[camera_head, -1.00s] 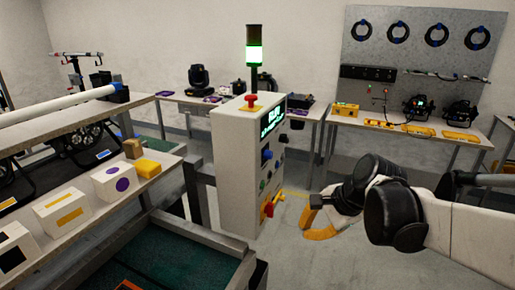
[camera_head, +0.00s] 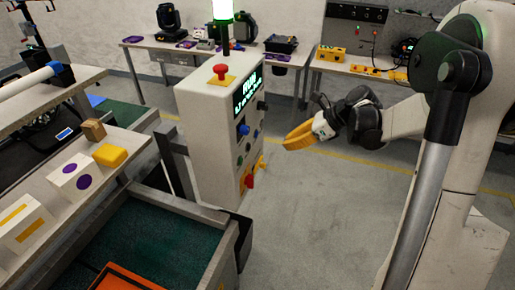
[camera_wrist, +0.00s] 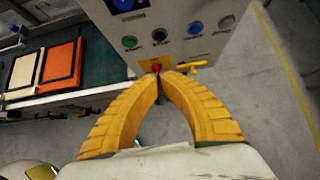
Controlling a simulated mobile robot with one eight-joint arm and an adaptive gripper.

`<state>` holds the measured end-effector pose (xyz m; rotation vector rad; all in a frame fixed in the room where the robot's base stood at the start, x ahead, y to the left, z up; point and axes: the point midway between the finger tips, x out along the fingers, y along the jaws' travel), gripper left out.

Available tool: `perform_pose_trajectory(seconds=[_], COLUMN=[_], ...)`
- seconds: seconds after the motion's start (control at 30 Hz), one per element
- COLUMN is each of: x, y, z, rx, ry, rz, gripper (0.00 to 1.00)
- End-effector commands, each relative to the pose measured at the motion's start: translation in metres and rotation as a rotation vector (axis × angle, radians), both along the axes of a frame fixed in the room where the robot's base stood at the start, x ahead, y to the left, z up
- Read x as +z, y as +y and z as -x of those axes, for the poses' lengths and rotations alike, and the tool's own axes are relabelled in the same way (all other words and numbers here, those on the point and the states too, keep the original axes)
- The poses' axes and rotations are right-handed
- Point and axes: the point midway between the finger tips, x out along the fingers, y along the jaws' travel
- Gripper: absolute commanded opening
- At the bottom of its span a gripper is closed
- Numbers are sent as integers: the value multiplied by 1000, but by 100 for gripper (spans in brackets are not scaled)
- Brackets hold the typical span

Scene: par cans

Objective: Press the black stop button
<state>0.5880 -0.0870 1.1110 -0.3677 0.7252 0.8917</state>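The control cabinet (camera_head: 205,125) stands left of centre in the head view. In the wrist view its panel shows a black button (camera_wrist: 160,35) in a row between a green button (camera_wrist: 130,42) and a blue button (camera_wrist: 195,28). My gripper (camera_wrist: 158,74) points at the panel with its yellow fingertips together and nothing visible held. The tips overlap a red switch (camera_wrist: 156,66) below the black button in the picture; contact cannot be told. In the head view my gripper (camera_head: 290,143) is right of the panel, apart from it. The black button is too small to identify there.
A red mushroom button (camera_head: 220,70) sits on the cabinet top. A yellow lever (camera_wrist: 192,66) sticks out of the panel right of the red switch. A conveyor (camera_head: 150,240) and shelf with boxes (camera_head: 75,180) stand left. The floor (camera_head: 310,220) right of the cabinet is clear.

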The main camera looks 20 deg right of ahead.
Motion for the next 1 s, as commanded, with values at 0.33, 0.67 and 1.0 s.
perform_pose_trajectory(seconds=[0.33,0.67,1.0], x=[-33,-73,-71], y=[26,67,89], z=[-19,-48,-65], rx=[4,4,1], ry=[-1,-1,-1], rz=[1,2,2], gripper=[0,0,0])
